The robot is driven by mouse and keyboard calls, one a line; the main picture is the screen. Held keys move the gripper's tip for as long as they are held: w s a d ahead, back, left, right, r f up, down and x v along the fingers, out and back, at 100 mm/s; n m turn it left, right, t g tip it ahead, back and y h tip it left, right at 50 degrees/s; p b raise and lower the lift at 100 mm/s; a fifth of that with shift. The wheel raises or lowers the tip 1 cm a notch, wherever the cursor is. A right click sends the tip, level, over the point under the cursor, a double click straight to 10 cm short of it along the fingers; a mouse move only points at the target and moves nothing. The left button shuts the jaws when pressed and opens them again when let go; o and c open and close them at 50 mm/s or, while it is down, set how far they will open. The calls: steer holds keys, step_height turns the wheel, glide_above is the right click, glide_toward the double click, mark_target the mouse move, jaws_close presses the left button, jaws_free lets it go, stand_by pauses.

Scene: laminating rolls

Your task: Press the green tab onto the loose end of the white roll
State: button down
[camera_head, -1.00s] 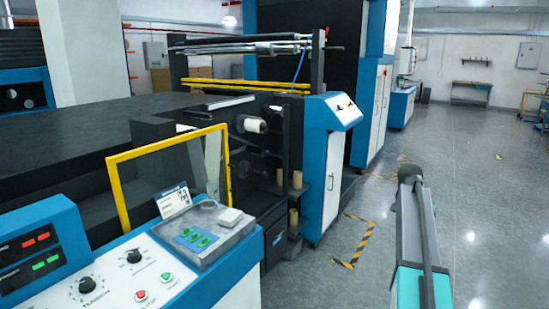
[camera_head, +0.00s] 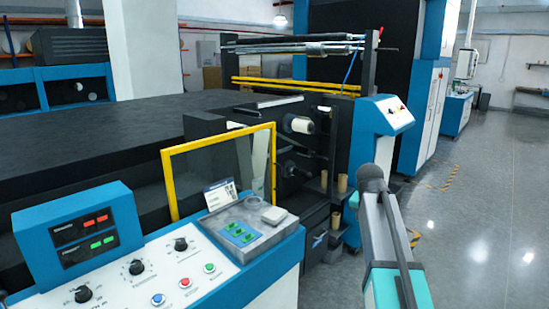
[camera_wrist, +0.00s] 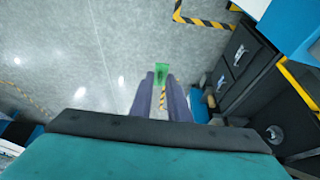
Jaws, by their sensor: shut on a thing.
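My gripper (camera_wrist: 161,77) shows in the wrist view with its two dark fingers close together. A small green tab (camera_wrist: 161,69) is held between the fingertips, over the grey floor. The white roll (camera_head: 299,124) sits on a shaft on the dark machine in the head view, right of the yellow-framed guard. Its loose end is too small to make out. My gripper is well apart from the roll. In the head view my arm (camera_head: 391,245) shows at the right, but the fingers cannot be made out.
A grey tray (camera_head: 263,240) with several green tabs lies on the control console (camera_head: 215,262). The yellow-framed guard (camera_head: 168,185) stands behind it. Brown cores (camera_head: 342,182) stand on small shelves beside the machine. A blue-and-white cabinet (camera_head: 375,150) is behind my arm. Open floor lies right.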

steer(key=s+a+n+y, duration=0.1)
steer(key=s+a+n, duration=0.1)
steer(key=a, duration=0.3)
steer(key=s+a+n+y, duration=0.1)
steer(key=s+a+n, duration=0.1)
steer(key=a+n, duration=0.2)
steer(key=s+a+n+t+y, duration=0.1)
steer(key=s+a+n, duration=0.1)
steer(key=a, duration=0.4)
steer(key=shift+s+n, duration=0.25)
steer(key=shift+n, duration=0.15)
steer(key=shift+a, duration=0.1)
steer(key=shift+s, duration=0.1)
steer(key=s, duration=0.3)
steer(key=shift+s, duration=0.25)
